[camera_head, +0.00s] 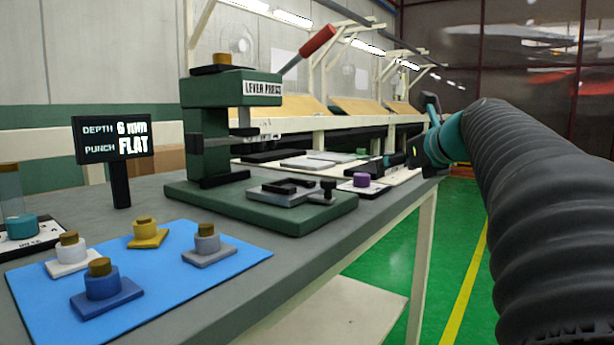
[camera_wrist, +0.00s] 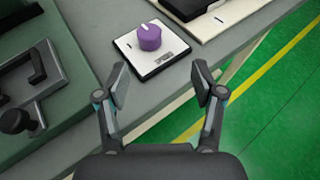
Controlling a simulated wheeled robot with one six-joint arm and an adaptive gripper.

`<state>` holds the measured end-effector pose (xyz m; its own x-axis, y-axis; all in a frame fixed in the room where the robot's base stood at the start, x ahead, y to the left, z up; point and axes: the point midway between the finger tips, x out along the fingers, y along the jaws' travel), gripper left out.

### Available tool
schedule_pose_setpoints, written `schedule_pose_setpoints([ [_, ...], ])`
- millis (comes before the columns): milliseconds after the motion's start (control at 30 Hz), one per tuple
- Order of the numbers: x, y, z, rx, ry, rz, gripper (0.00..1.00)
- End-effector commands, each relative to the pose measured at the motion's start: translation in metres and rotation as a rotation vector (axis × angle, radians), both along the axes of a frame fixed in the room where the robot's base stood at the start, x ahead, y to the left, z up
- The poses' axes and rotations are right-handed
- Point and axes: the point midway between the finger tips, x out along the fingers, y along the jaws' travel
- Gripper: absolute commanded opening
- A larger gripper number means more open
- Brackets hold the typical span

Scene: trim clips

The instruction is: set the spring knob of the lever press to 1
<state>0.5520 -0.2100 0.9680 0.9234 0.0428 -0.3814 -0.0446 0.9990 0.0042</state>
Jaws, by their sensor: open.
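The lever press (camera_head: 218,130) is green with a red-tipped lever, and stands on the grey table. A purple knob (camera_head: 361,180) sits on a white plate with dark edges at the right of the press base. In the wrist view the purple knob (camera_wrist: 149,37) has a pale mark on its top, and its plate (camera_wrist: 158,62) carries small print too small to read. My gripper (camera_wrist: 161,85) is open and empty, with its fingertips apart and the knob beyond them, between them in the picture. In the head view my gripper (camera_head: 398,160) is small and partly hidden by my arm.
A display (camera_head: 112,138) reads depth 6 mm, punch FLAT. A blue mat (camera_head: 180,275) at the front left holds several knobbed blocks. A teal knob (camera_head: 21,227) stands at the far left. Trays lie beyond the purple knob. Open green floor (camera_head: 385,255) lies right of the table.

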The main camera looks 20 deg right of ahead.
Motion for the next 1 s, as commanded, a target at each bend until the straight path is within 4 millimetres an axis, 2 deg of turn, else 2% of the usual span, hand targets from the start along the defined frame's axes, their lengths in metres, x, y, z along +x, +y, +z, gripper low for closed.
schedule_pose_setpoints([
  [100,0.022,0.015,-0.009,0.001,0.002,0.026,0.68],
  [200,0.041,0.020,-0.017,0.000,0.004,0.034,0.68],
  [600,0.104,0.025,-0.042,-0.003,0.003,0.033,0.68],
  [800,0.119,0.025,-0.048,-0.004,0.002,0.031,0.68],
  [1000,0.122,0.025,-0.049,-0.004,0.002,0.029,0.68],
])
